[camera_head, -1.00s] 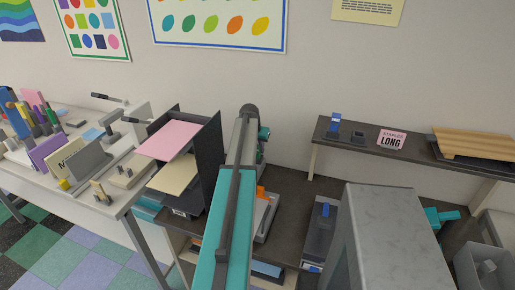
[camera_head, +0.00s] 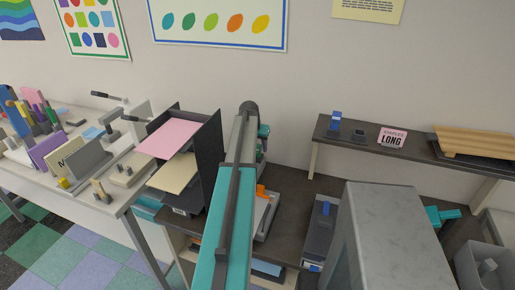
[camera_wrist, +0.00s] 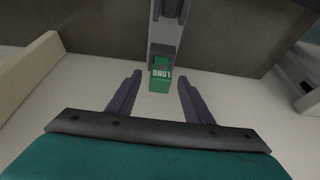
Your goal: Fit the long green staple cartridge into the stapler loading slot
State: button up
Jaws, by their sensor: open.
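The green staple cartridge (camera_wrist: 160,79) shows in the wrist view, its end marked LONG, upside down in the picture. It pokes out of the near end of a grey channel (camera_wrist: 165,35), which looks like the stapler's loading slot. In the head view my arm hides the gripper and the cartridge.
A dark bench with a grey and orange device (camera_head: 263,212) lies beyond my arm. A raised shelf (camera_head: 405,150) at right carries a pink STAPLES LONG sign (camera_head: 393,138) and a wooden rack (camera_head: 475,143). A paper tray stand (camera_head: 207,150) stands close left of my arm.

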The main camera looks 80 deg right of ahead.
jog(key=s+b+v, duration=0.1)
jog(key=b+v, duration=0.1)
jog(key=v, duration=1)
jog(key=shift+w+r+b, duration=0.35)
jog(key=shift+w, duration=0.15)
dwell(0.5)
